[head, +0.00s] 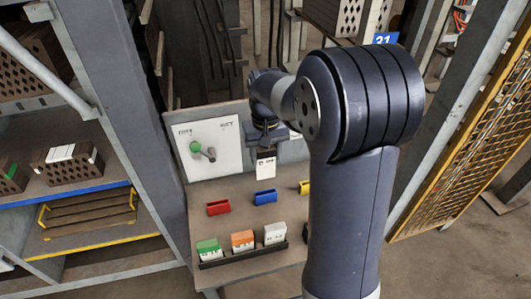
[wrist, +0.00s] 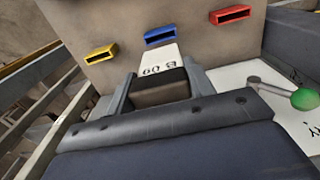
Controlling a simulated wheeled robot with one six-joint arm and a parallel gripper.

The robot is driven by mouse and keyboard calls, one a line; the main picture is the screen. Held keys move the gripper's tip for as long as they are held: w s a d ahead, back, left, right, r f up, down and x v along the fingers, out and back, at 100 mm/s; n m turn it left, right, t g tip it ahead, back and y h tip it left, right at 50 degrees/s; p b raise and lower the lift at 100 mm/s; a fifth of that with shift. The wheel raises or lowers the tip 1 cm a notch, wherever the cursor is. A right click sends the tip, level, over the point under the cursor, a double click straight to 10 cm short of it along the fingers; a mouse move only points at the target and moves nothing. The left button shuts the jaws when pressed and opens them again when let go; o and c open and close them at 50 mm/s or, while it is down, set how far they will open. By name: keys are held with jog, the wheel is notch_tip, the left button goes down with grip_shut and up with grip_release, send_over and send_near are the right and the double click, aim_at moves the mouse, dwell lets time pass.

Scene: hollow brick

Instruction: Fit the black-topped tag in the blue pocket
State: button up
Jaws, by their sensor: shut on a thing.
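My gripper (head: 266,143) is shut on the black-topped tag (head: 265,168), which hangs with its white part downward. In the wrist view the two fingers of my gripper (wrist: 161,86) sit either side of the tag's black top, and the white part (wrist: 158,61) with dark marks points toward the blue pocket (wrist: 160,37). In the head view the tag's lower edge shows just above the blue pocket (head: 265,197), with a small gap in the picture. The pocket's slot looks empty. The exact height of the tag over it is hard to tell.
A rack (head: 228,259) of green-, orange- and white-topped tags stands in front. A panel (head: 187,157) with a green-knobbed lever stands behind left.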

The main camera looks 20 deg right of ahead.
aim_at(266, 167)
jog(key=shift+f+b, duration=2.2)
jog(key=shift+f, duration=0.5)
jog(key=shift+f+b, duration=1.9)
jog(key=shift+f, duration=1.05)
jog(key=o, duration=1.1)
jog(key=shift+c, duration=0.2)
notch_tip(266, 167, up, 11)
jog(key=shift+f, duration=0.1)
